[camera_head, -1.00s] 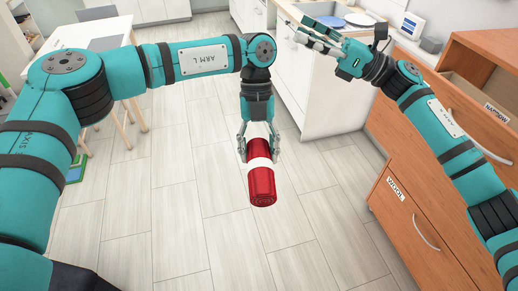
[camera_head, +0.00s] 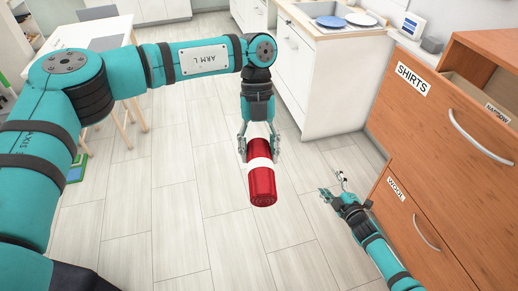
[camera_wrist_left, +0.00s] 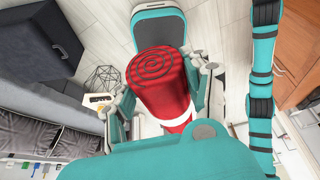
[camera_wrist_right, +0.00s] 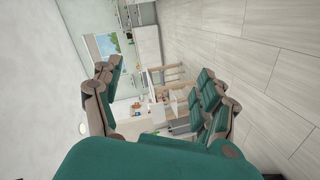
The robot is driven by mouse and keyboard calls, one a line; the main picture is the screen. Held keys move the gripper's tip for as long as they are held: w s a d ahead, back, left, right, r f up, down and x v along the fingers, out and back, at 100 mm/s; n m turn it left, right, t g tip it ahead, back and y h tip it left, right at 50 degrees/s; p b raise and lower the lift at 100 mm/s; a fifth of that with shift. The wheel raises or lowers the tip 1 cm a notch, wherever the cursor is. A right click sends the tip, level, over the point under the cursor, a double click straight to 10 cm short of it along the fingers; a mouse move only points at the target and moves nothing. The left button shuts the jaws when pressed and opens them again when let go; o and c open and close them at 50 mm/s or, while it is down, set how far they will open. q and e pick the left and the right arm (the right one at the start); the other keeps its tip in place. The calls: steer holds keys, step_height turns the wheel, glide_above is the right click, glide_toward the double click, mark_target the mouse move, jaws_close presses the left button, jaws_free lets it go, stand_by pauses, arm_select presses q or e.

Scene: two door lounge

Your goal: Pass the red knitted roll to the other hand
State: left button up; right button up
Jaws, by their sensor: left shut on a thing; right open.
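The red knitted roll (camera_head: 262,187) has a pale band around its middle and hangs above the floor in the head view. My left gripper (camera_head: 260,150) is shut on it, with a finger on either side near the band. In the left wrist view the roll (camera_wrist_left: 157,80) shows its spiral end between the fingers. My right gripper (camera_head: 333,188) is open and empty, to the right of the roll and apart from it. In the right wrist view the spread fingers of my right gripper (camera_wrist_right: 160,105) have no roll between them.
A wooden drawer cabinet (camera_head: 440,130) stands at the right, close to my right arm, with its top drawer (camera_head: 480,92) partly open. A white counter (camera_head: 325,75) with plates stands behind. A white table (camera_head: 75,50) is at back left. The floor around the roll is clear.

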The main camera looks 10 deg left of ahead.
steer(key=s+d+f+m+g+h, duration=0.2)
steer(key=s+f+m+g, duration=0.15)
steer(key=s+f, duration=0.8)
steer(key=s+d+f+m+g+h, duration=0.25)
steer(key=s+f+m, duration=0.25)
steer(key=s+f, duration=0.65)
steer(key=s+f+m+g, duration=0.2)
steer(key=s+f, duration=0.1)
steer(key=s, duration=0.8)
steer(key=s+d+f+m+g, duration=0.1)
steer(key=s+f+m+g, duration=0.1)
steer(key=s, duration=0.9)
steer(key=s+f+m+g+h, duration=0.1)
steer(key=s+f+m+g, duration=0.1)
steer(key=s+f, duration=0.4)
steer(key=s+g, duration=0.1)
steer(key=s, duration=0.4)
steer(key=shift+s+d+f+m+g, duration=0.15)
steer(key=shift+s+d+m+g, duration=0.1)
steer(key=shift+m+g, duration=0.1)
steer(key=shift+c, duration=0.2)
